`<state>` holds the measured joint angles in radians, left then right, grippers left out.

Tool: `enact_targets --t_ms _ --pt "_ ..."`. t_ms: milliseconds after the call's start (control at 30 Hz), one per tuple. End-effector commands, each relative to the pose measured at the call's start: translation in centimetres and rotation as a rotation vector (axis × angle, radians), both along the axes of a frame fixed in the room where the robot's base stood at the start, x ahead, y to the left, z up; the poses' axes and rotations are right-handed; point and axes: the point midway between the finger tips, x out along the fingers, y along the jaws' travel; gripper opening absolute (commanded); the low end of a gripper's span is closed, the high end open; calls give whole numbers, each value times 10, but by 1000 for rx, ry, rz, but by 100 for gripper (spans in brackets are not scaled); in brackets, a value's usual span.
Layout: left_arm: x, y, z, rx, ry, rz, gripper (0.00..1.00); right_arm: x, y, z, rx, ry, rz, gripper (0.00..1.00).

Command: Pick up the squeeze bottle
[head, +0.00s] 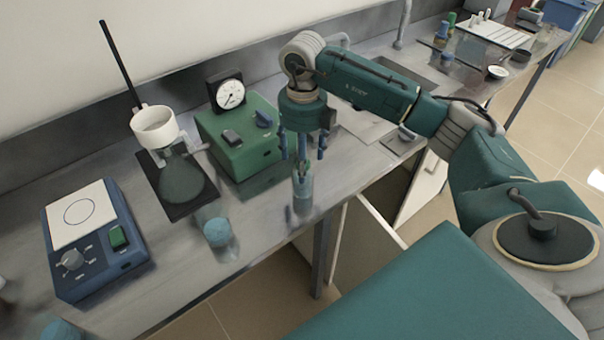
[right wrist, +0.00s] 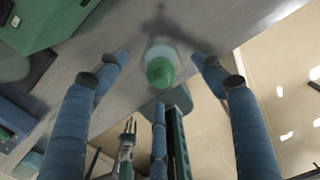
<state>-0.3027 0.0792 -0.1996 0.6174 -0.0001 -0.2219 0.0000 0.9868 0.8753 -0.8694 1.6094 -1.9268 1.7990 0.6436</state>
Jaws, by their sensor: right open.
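The squeeze bottle appears to be the small translucent, bluish bottle (head: 303,190) standing upright near the bench's front edge, just right of the green box. In the right wrist view its green cap (right wrist: 160,72) points toward the camera. My right gripper (head: 303,158) hangs down directly over the bottle with its blue fingers apart and open. In the wrist view the fingers are spread around the bottle's top, with gaps on both sides and no visible contact.
A green box (head: 238,140) with a dial gauge (head: 230,94) stands close behind the gripper. A stand holds a white funnel (head: 155,125). A blue hotplate (head: 95,240) is at far left.

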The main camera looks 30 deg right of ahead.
Motion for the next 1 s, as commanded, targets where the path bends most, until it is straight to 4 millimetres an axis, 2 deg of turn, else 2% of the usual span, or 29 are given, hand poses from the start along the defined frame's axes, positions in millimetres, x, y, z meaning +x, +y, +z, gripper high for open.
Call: enact_targets --t_ms 33,100,167,267,500,633,800,867,1000 --pt "-12 1 2 1 16 0 40 0 1 -5 1 2 0 68" --pt "-22 2 2 3 29 0 40 0 1 -10 1 1 1 68" --pt "-24 2 4 3 32 0 40 0 0 -13 1 1 1 68" --pt "-18 1 13 2 24 0 40 -2 -1 -23 1 4 1 68" --pt "20 -1 30 -2 -30 -1 40 -1 -3 -57 2 1 2 68" --pt "20 -1 30 -2 -30 -1 40 -1 -3 -64 2 -1 3 68" --pt "9 0 28 -1 -13 -1 40 0 -3 -65 2 -2 2 68" --pt "5 1 28 1 -7 -1 40 0 -3 -65 2 -2 2 58" --pt "-1 1 28 1 1 -1 40 0 -3 -64 2 -2 2 30"
